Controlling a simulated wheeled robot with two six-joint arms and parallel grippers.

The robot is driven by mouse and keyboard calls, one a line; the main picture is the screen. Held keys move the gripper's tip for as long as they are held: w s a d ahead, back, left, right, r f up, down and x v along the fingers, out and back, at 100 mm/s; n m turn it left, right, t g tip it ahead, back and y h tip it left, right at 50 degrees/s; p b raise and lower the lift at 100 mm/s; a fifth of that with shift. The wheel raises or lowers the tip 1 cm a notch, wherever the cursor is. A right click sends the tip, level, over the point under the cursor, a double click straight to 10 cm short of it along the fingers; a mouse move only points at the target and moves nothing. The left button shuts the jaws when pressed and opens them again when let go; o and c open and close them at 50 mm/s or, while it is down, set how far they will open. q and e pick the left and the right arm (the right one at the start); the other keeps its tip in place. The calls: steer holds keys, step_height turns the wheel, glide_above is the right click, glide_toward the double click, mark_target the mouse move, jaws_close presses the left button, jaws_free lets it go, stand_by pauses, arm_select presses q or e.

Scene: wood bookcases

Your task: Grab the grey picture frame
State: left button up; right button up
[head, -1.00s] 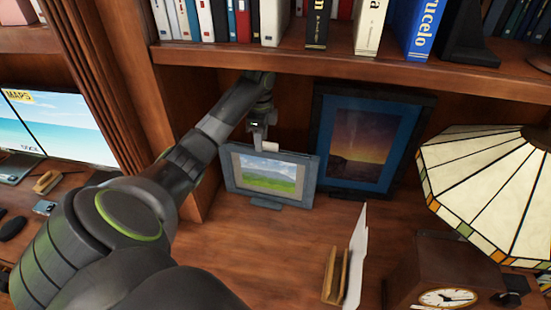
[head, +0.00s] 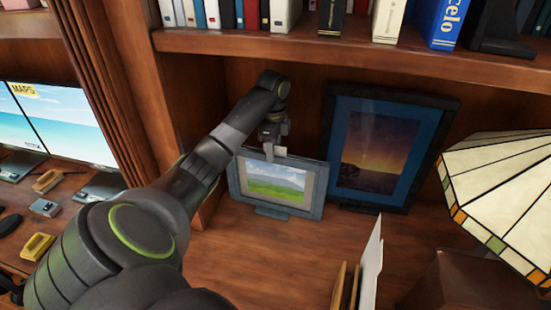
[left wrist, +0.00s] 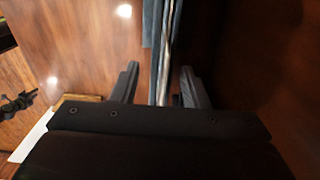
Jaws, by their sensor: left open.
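The grey picture frame (head: 237,186) stands upright on the wooden desk inside the bookcase niche, with a green landscape picture in it. My left gripper (head: 279,152) is at the frame's top edge, coming from above and behind it. In the left wrist view, my left gripper (left wrist: 158,78) is open, with one finger on each side of the frame's thin edge (left wrist: 156,50). A gap shows between the left finger and the frame; the right finger is closer to it. My right gripper is not in view.
A larger dark frame with a blue mat (head: 337,150) leans just right of the grey frame. A bookshelf (head: 300,45) hangs above my arm. A letter holder with papers (head: 370,265) and a stained-glass lamp (head: 505,190) stand to the right. The desk front is clear.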

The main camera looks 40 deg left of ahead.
mark_target(276, 180)
arm_select(q)
steer(key=shift+f+b, duration=0.3)
steer(key=shift+b, duration=0.05)
steer(key=f+b, duration=0.2)
steer(key=shift+w+f+b, duration=0.25)
steer(key=shift+w+b, duration=0.05)
steer(key=shift+b, duration=0.1)
step_height(276, 180, down, 2)
steer(key=shift+p, duration=0.35)
jaws_close()
stand_by(0.6)
steer(key=shift+w+a+r, duration=0.1)
steer(key=shift+a, duration=0.05)
